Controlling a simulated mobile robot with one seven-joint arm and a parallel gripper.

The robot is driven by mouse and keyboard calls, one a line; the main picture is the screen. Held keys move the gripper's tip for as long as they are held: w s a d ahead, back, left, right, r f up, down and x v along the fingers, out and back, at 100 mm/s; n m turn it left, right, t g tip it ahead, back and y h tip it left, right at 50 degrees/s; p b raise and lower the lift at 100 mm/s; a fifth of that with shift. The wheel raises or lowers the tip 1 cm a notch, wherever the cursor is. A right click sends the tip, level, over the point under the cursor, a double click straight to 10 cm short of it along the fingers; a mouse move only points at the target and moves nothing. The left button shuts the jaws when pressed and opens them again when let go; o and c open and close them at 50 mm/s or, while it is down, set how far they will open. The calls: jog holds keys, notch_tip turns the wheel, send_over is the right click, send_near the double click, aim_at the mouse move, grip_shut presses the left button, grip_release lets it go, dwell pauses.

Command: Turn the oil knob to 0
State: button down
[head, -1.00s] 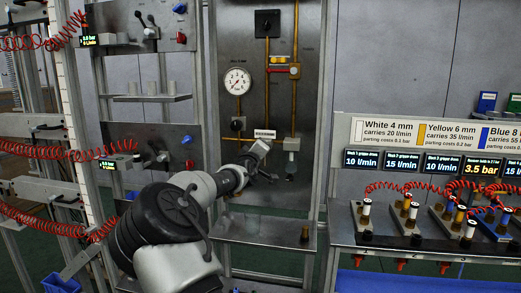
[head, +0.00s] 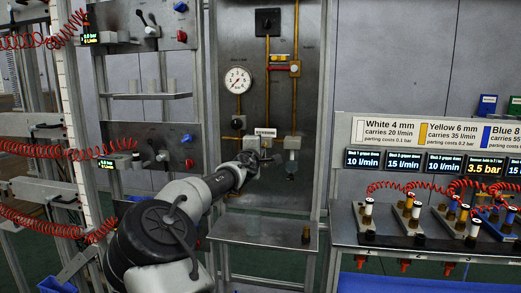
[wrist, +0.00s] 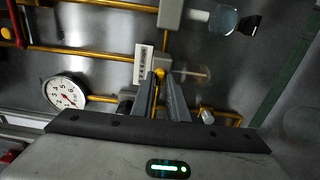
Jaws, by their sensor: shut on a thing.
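The oil knob (wrist: 160,72) appears as a small yellow piece at the fingertips in the wrist view, mostly hidden by the fingers. My gripper (wrist: 161,84) is shut on it, one finger on each side. In the head view my gripper (head: 250,160) is at the metal panel (head: 225,165), just below a small white label (head: 265,132). The knob is hidden by my gripper there. The label also shows just left of the fingertips in the wrist view (wrist: 143,65). I cannot read the knob's setting or a scale.
A round gauge (head: 237,80) and yellow pipes sit above, with a red-handled valve (head: 294,68). A unit with a clear bowl (head: 291,168) is close right of my gripper. A shelf (head: 260,232) lies below. A bench with hoses (head: 430,238) stands at right.

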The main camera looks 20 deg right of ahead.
dwell(0.4)
jog(key=c, duration=1.8)
grip_release()
jog(key=shift+o, duration=0.2)
jog(key=v, duration=1.7)
jog(key=shift+s+a+b, duration=0.2)
jog(key=shift+b, duration=0.25)
